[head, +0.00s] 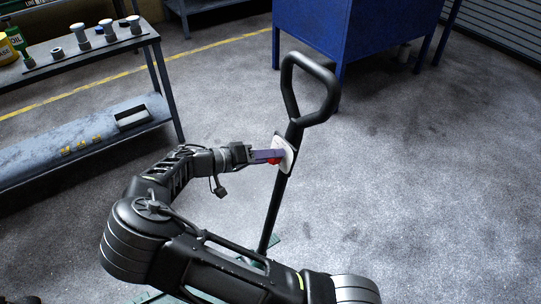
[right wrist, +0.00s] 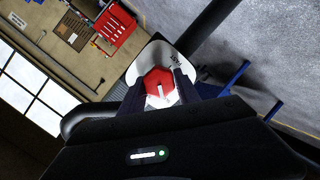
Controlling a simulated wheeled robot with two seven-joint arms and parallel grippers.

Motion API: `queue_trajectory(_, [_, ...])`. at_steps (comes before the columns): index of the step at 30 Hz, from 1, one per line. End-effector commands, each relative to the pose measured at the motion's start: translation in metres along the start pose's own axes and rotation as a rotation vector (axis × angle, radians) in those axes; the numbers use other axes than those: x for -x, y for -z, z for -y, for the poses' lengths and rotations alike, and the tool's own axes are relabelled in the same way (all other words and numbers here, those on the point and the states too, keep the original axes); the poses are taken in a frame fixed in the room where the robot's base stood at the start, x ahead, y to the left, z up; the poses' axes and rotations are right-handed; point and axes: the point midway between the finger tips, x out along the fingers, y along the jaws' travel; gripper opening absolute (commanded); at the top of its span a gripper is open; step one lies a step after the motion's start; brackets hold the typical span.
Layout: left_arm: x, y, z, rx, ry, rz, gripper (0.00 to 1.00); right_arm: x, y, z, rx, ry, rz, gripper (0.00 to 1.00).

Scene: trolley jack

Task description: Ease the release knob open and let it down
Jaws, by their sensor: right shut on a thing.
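The trolley jack's black handle (head: 272,208) stands upright and leans a little, with a loop grip (head: 334,95) at its top. A white plate (head: 289,153) sits partway up the handle. The red release knob (head: 275,160) is on the plate, and it shows as a red hexagon with a white line in the right wrist view (right wrist: 158,84). My right gripper (head: 270,156) comes from the left and is shut on the knob, one finger on each side. The jack's green body (head: 160,298) is mostly hidden behind my arm. My left gripper is not in view.
A metal workbench (head: 75,128) with sockets and cans stands at the upper left. A blue cabinet (head: 350,30) stands behind the handle. The concrete floor (head: 430,190) to the right is clear. A red tool cart (right wrist: 113,28) shows in the right wrist view.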

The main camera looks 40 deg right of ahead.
Motion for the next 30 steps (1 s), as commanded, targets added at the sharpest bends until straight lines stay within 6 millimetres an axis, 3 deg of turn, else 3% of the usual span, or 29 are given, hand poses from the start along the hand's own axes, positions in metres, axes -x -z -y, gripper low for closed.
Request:
queue_trajectory(3, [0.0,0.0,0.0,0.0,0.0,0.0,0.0,0.0,0.001,0.0,0.0,0.001,-0.002,0.0])
queue_trajectory(4, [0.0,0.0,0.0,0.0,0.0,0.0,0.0,0.0,0.001,0.0,-0.001,0.001,-0.002,0.41])
queue_trajectory(11, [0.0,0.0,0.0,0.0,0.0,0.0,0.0,0.0,0.0,0.0,-0.001,0.001,-0.001,0.6])
queue_trajectory(22, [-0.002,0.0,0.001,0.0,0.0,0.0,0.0,0.006,0.0,0.001,-0.002,0.002,-0.002,0.6])
queue_trajectory(30, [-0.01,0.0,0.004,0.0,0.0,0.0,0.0,0.044,0.0,0.002,-0.002,0.004,-0.003,0.6])
